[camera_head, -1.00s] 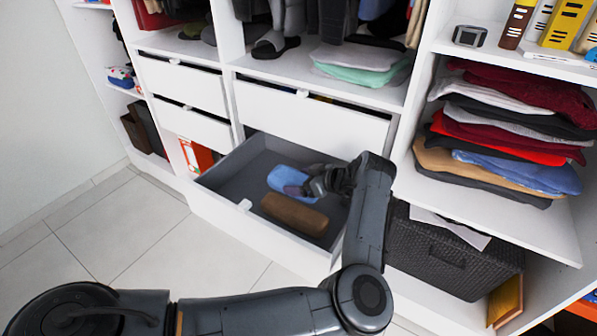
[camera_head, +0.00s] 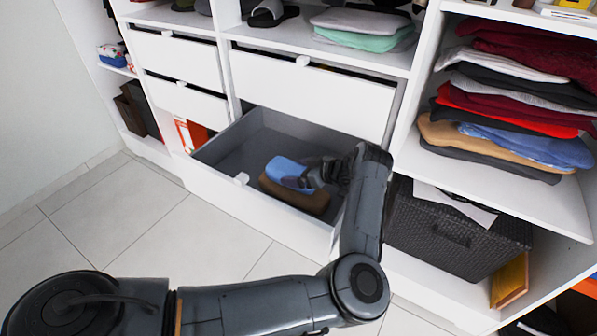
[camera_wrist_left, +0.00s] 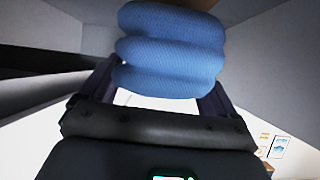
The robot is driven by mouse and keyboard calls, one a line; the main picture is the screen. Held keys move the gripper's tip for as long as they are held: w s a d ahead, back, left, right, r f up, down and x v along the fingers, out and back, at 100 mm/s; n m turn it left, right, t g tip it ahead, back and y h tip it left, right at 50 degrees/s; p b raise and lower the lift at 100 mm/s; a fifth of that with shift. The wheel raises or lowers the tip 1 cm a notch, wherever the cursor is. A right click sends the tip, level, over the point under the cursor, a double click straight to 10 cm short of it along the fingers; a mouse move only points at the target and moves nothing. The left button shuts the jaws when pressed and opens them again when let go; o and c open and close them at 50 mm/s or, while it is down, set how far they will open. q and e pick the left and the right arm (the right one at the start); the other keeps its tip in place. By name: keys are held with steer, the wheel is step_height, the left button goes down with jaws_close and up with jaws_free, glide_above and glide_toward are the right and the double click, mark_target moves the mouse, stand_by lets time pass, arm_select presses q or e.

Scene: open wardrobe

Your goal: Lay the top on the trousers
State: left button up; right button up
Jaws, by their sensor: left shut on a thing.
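The blue folded top (camera_head: 288,172) is in my left gripper (camera_head: 307,178), inside the open lower drawer. In the left wrist view, the top (camera_wrist_left: 170,50) shows as a stack of rounded blue folds between the two fingers (camera_wrist_left: 165,92), which are shut on it. The brown rolled trousers (camera_head: 294,197) lie on the drawer floor. In the head view the top overlaps the trousers' far edge; whether they touch I cannot tell. The gripper hides part of the drawer's right end. My right gripper is not in view.
The open drawer (camera_head: 219,148) has bare floor on its left side. A closed drawer front (camera_head: 312,93) stands just above and behind it. A dark woven basket (camera_head: 440,238) is to the right, below a shelf of folded clothes (camera_head: 510,105).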

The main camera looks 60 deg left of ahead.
mark_target(298, 171)
arm_select(q)
steer(key=shift+f, duration=0.65)
stand_by(0.5)
steer(key=o, duration=0.8)
steer(key=shift+r+p, duration=0.6)
steer(key=shift+r, duration=0.2)
step_height(298, 171, up, 7)
steer(key=p, duration=0.6)
steer(key=shift+r, duration=0.2)
